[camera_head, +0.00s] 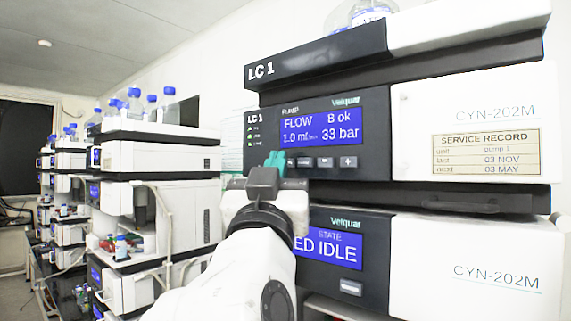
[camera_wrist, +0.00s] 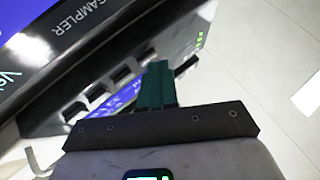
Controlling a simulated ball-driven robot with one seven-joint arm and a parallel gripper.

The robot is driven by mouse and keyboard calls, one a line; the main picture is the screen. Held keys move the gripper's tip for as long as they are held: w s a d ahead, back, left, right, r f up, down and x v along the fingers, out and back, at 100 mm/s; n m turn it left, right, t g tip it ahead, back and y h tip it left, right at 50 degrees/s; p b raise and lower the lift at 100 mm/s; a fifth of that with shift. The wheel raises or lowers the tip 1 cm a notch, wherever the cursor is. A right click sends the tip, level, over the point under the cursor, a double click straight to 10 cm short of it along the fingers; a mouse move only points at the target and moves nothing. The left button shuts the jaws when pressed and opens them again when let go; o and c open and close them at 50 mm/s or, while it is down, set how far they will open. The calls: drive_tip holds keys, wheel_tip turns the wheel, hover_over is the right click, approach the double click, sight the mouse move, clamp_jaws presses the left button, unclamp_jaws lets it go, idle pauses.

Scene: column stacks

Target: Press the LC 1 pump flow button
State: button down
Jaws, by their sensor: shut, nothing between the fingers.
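The LC 1 pump module (camera_head: 375,110) is in the upper part of the right-hand stack. Its blue screen (camera_head: 320,127) reads FLOW 1.0, "B ok" and 33 bar. A row of small grey buttons (camera_head: 325,162) runs under the screen; a plus sign marks the rightmost, and the other labels are too small to read. My gripper (camera_head: 275,158) has teal fingers, shut and empty, at the left end of this row. In the wrist view the shut fingers (camera_wrist: 155,84) overlap the dark panel beside several buttons (camera_wrist: 97,92). Whether they touch the panel is unclear.
Below the pump is another module with a blue screen (camera_head: 328,240) reading IDLE. A drawer handle (camera_head: 460,205) sticks out between them at right. More stacks with bottles (camera_head: 168,105) on top stand at left. The wrist view shows a SAMPLER panel (camera_wrist: 75,25).

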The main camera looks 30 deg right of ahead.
idle(0.4)
drive_tip(key=shift+s+a+b, duration=0.25)
drive_tip(key=shift+a+b, duration=0.1)
drive_tip(key=shift+a, duration=0.4)
drive_tip(key=a, duration=0.1)
drive_tip(key=s+a+b, duration=0.1)
drive_tip(key=a, duration=0.2)
drive_tip(key=shift+s+a+b, duration=0.25)
drive_tip(key=shift+a+b, duration=0.05)
drive_tip(key=shift+a, duration=0.1)
idle(0.7)
